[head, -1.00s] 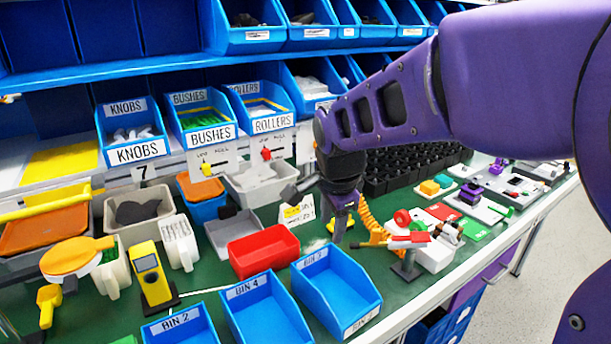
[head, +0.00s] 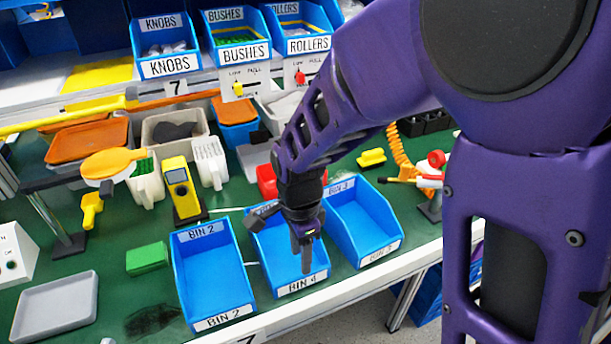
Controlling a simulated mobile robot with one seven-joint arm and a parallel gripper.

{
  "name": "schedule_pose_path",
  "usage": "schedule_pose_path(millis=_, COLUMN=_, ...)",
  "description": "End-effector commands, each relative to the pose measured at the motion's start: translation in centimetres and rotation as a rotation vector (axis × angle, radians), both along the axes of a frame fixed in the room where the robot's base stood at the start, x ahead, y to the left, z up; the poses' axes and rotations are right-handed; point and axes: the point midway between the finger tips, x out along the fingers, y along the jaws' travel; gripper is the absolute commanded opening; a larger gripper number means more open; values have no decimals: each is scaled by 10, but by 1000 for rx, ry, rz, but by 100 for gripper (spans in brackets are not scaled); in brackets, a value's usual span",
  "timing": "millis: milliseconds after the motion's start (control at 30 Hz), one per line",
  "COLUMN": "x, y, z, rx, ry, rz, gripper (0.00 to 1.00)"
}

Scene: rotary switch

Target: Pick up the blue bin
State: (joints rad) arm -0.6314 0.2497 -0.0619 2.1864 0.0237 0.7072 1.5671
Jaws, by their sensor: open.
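Three empty open blue bins stand side by side at the front of the green bench: BIN 2 (head: 213,280) at left, BIN 4 (head: 268,255) in the middle and BIN 3 (head: 365,222) at right. The task does not say which blue bin is meant. My gripper (head: 305,258) points down over BIN 4 and covers part of its inside and back wall. The jaws are open, seen nearly edge-on, with nothing visible between them. I cannot tell whether the fingertips are above the bin or inside it.
A red bin (head: 267,181) is mostly hidden behind my arm. Labelled blue bins, such as KNOBS (head: 165,47), line the back shelf. The bench's white front edge (head: 335,288) is close.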

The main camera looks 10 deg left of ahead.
Motion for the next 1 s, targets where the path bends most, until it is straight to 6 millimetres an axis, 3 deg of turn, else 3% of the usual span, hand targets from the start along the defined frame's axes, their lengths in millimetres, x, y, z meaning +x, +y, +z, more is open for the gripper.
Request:
schedule_pose_path(millis=267, x=-1, y=-2, z=-23, rx=-1, ry=1, rz=0, gripper=48)
schedule_pose_path(millis=533, x=-5, y=-7, z=-61, rx=-1, ry=2, rz=-1, gripper=48)
schedule_pose_path(millis=867, x=-5, y=-6, z=-67, rx=1, ry=-1, rz=0, gripper=48)
schedule_pose_path(millis=1000, x=-5, y=-6, z=-67, rx=1, ry=-1, rz=0, gripper=22)
